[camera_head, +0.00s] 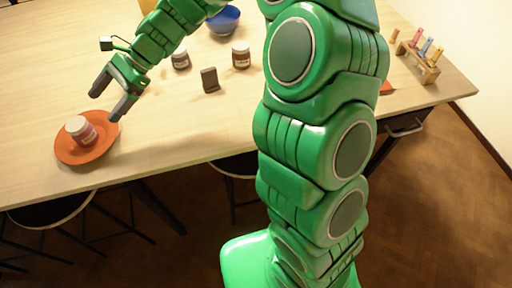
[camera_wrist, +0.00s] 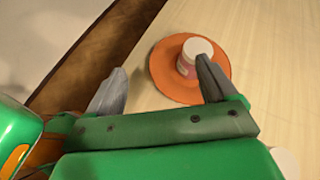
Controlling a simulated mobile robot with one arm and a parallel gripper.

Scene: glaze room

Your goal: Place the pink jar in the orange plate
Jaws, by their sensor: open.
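The pink jar (camera_head: 80,130) has a white lid and a pinkish label. It rests on the orange plate (camera_head: 101,151), tilted or upright I cannot tell for certain. In the wrist view the jar (camera_wrist: 186,68) is also within the rim of the orange plate (camera_wrist: 164,80). My gripper (camera_head: 106,102) is open and empty, above and to the right of the plate in the head view. In the wrist view my gripper (camera_wrist: 158,88) has its fingers apart, and the right fingertip overlaps the jar in the picture. Part of the jar is hidden there.
A wooden rack with colored tubes (camera_head: 418,65) is at the right. The table front between plate and block is clear.

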